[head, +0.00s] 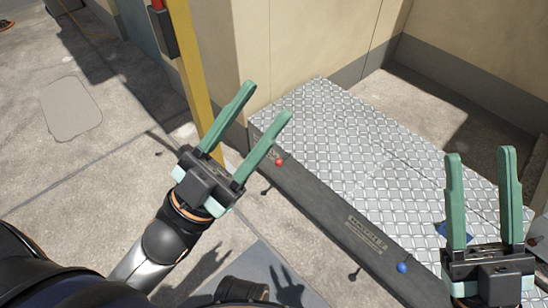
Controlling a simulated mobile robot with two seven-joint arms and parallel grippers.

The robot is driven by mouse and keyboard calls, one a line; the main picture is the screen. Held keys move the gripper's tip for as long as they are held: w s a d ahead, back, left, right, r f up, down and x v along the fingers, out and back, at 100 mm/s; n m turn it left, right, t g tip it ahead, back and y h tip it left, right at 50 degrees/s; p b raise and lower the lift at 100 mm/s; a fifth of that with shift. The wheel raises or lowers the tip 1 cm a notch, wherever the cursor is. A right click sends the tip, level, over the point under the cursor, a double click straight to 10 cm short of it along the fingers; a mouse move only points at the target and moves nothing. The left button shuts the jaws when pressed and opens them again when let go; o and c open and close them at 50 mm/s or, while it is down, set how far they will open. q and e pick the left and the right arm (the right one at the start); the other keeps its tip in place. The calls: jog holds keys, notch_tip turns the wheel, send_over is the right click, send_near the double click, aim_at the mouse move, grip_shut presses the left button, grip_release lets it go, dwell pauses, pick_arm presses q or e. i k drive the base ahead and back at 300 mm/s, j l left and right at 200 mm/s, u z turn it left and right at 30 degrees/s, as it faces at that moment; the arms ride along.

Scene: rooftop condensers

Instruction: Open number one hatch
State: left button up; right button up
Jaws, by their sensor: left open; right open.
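A low hatch with a silver diamond-plate top (350,150) and a dark grey front side lies shut in front of me. A label (367,232) on its front reads HATCH with a number too small to be sure of. A red knob (280,162) sits at the left of the front edge, a blue knob (402,267) further right. My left gripper (267,101) is open and empty, over the hatch's left corner in the picture, near the red knob. My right gripper (480,155) is open and empty over the plate's right part, hiding some of it.
A yellow post (197,70) with a dark box (162,32) stands behind my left gripper. A beige wall (290,45) rises behind the hatch. A small blue patch (441,230) shows beside my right gripper.

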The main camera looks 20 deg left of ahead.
aim_at(341, 156)
jog(key=i+j+z, duration=0.15)
jog(key=j+z, duration=0.15)
jog(key=j, duration=1.05)
jog(key=j+z, duration=0.3)
jog(key=j, duration=1.05)
jog(key=i+j, duration=0.1)
jog(key=j, duration=0.25)
jog(key=i+j+z, duration=0.1)
jog(key=j, duration=0.65)
jog(key=i, duration=0.45)
